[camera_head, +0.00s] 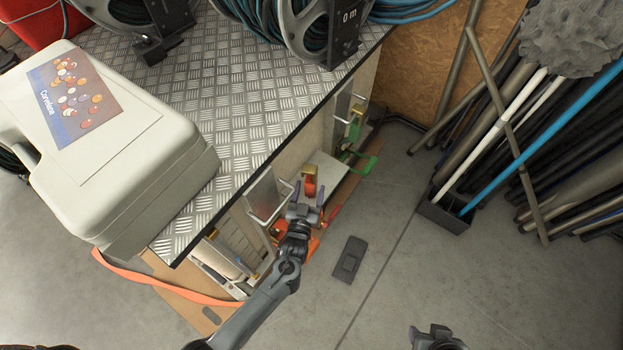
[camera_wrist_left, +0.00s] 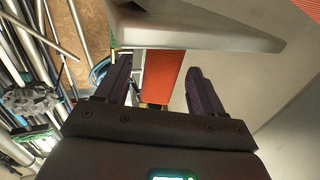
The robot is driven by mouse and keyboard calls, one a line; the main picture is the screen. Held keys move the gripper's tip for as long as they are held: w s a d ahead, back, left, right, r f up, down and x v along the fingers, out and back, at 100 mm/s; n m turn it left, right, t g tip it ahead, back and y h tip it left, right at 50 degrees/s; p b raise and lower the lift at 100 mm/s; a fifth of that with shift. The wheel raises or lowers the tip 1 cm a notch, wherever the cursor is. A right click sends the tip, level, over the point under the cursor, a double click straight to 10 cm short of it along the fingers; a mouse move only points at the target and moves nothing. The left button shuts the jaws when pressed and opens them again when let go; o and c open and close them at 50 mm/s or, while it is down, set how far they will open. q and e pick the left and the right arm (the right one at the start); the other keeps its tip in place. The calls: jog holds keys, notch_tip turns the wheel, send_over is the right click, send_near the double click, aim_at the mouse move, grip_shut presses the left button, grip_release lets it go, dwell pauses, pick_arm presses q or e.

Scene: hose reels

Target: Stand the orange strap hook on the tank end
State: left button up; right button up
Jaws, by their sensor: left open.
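My left gripper (camera_head: 305,205) is open, reaching down beside the low shelf under the metal-topped bench. In the left wrist view an orange band (camera_wrist_left: 162,75) lies between the two open fingers (camera_wrist_left: 165,85), with gaps at both sides. An orange piece with a yellow part (camera_head: 310,184) shows just beyond the gripper in the head view; I cannot tell if it is the strap hook. A white tank (camera_head: 130,180) with a picture label lies on the bench at left. An orange strap (camera_head: 165,279) hangs below it. A dark part, perhaps my right gripper (camera_head: 435,338), shows at the bottom edge.
The bench (camera_head: 245,100) has a tread-plate top with hose reels (camera_head: 310,25) at the back. A small dark object (camera_head: 349,259) lies on the floor. Pipes and rods (camera_head: 520,125) stand at right. The floor (camera_head: 400,240) between is mostly clear.

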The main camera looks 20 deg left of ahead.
pick_arm(q)
jog(key=s+d+p, duration=0.1)
jog(key=s+p, duration=0.1)
jog(key=s, duration=0.6)
jog(key=shift+p, duration=0.3)
jog(key=shift+d, duration=0.1)
